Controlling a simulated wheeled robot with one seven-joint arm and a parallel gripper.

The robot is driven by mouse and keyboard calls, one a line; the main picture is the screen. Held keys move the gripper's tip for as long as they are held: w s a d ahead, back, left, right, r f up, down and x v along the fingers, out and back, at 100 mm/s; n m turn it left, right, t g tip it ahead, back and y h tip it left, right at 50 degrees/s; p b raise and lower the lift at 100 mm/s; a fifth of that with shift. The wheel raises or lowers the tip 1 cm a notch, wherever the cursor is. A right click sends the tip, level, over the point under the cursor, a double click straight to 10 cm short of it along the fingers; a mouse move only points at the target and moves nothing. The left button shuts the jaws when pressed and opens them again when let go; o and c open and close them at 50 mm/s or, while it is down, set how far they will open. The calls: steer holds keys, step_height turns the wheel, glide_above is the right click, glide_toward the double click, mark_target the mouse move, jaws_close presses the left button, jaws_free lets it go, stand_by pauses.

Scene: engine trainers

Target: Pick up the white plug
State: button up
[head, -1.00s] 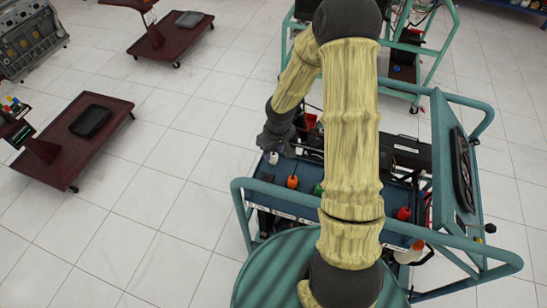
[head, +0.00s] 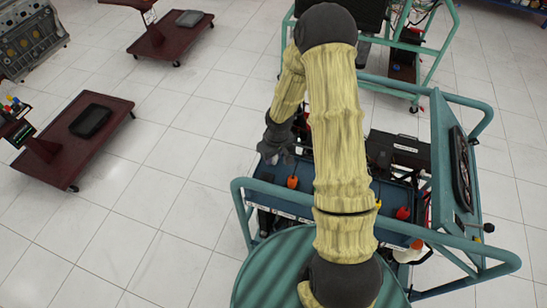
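My gripper (head: 275,156) is at the far left end of the blue tray (head: 267,187) on the green-framed trainer cart. It is small and dark in this view, and I cannot tell whether its fingers are open or shut. I cannot make out the white plug; it may be hidden by my gripper or arm. An orange plug (head: 292,182) stands in the tray just nearer than my gripper. A red plug (head: 403,213) is at the tray's right side.
My arm covers the middle of the tray. The cart's green tube frame (head: 247,184) runs around it, with an upright panel (head: 460,170) on the right. A dark red stand (head: 72,135) is at left. White floor (head: 150,210) lies clear between.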

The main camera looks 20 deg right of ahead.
steer(key=shift+c, duration=1.3)
steer(key=shift+r, duration=0.1)
step_height(320, 180, up, 10)
steer(key=shift+f, duration=0.1)
steer(key=shift+a+f, duration=0.1)
steer(key=shift+s+a+f+p, duration=0.15)
steer(key=shift+a+f+p, duration=0.1)
steer(key=shift+f+p, duration=0.2)
steer(key=f+m+p, duration=0.1)
steer(key=f, duration=0.1)
steer(key=f+m+p, duration=0.1)
steer(key=p, duration=0.1)
steer(key=f+m+p, duration=0.1)
steer(key=f+p, duration=0.1)
steer(key=shift+s+f+m+h, duration=0.3)
steer(key=shift+m, duration=0.1)
steer(key=shift+d+f+m, duration=0.3)
steer(key=shift+d+f, duration=0.15)
steer(key=shift+f, duration=0.05)
